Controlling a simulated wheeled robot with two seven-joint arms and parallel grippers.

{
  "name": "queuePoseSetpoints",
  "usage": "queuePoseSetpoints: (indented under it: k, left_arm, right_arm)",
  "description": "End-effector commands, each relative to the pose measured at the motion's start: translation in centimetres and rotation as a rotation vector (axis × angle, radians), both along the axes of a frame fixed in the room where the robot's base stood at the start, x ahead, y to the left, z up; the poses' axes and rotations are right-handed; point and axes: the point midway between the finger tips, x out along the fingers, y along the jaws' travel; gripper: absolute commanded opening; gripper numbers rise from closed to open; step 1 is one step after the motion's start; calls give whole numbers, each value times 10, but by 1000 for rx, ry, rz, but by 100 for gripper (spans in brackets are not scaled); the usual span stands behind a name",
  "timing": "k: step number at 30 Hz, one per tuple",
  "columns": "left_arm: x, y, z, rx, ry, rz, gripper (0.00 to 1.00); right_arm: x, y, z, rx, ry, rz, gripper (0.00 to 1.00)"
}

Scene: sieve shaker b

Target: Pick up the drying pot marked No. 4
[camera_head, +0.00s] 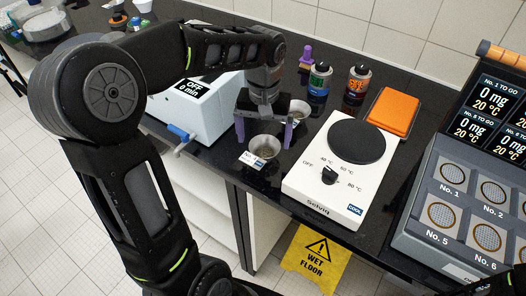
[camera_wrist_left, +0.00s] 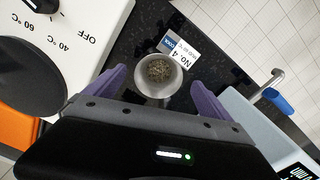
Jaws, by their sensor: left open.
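The drying pot No. 4 (camera_head: 264,150) is a small round metal pot near the front edge of the black bench. In the left wrist view the pot (camera_wrist_left: 158,72) holds grey-brown grains, and a white card (camera_wrist_left: 180,53) reading No. 4 lies beside it. My left gripper (camera_head: 265,136) is open above the pot, with its purple fingers on either side. The left wrist view shows the fingers (camera_wrist_left: 158,84) apart and the pot between and beyond them; contact cannot be made out. My right gripper is not in view.
A second metal pot (camera_head: 297,110) stands just behind. A white hotplate (camera_head: 316,179) is close on the right, a pale blue-white device (camera_head: 190,112) with a blue-handled tap on the left. Two bottles (camera_head: 319,80) and an orange-topped scale (camera_head: 394,110) stand behind; a sieve panel (camera_head: 428,232) is far right.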

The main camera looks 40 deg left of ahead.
Motion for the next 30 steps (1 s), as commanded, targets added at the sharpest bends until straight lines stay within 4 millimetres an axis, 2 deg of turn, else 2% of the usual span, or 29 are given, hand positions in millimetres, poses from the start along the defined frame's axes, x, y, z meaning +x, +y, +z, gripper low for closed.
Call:
queuePoseSetpoints:
  k: [6,11,30]
  left_arm:
    - [-1,-1,-29,-1,6,0,94]
    - [0,0,-46,0,3,0,94]
    - [1,0,-48,0,0,0,92]
  right_arm:
    - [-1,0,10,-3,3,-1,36]
    - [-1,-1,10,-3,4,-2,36]
    - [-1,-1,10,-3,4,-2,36]
